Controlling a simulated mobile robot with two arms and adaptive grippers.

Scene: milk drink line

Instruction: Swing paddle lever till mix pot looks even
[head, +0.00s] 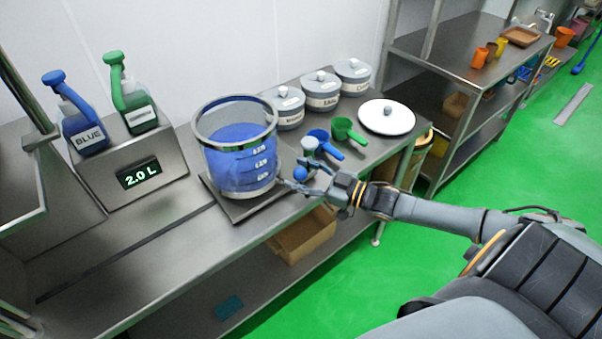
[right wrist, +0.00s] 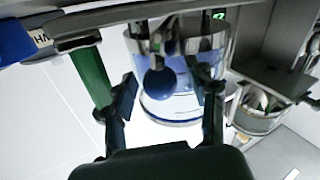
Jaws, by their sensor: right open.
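The mix pot (head: 238,150) is a clear vessel with a metal rim and level marks. It holds blue liquid that looks mostly even, with a paler band near the base. It also shows in the right wrist view (right wrist: 182,108). The paddle lever's blue ball knob (head: 300,173) sticks out at the pot's lower right. My right gripper (head: 298,178) is open around the knob. In the right wrist view the knob (right wrist: 160,83) lies between the spread fingers; I cannot tell whether they touch it. The paddle inside the pot is not clear. My left gripper is out of view.
Blue (head: 76,118) and green (head: 132,100) bottles stand on a stand with a display (head: 139,175) reading 2.0 L. Lidded jars (head: 321,92), blue (head: 325,142) and green (head: 349,132) scoops and a white lid (head: 387,118) are behind my right gripper. The counter's front left is clear.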

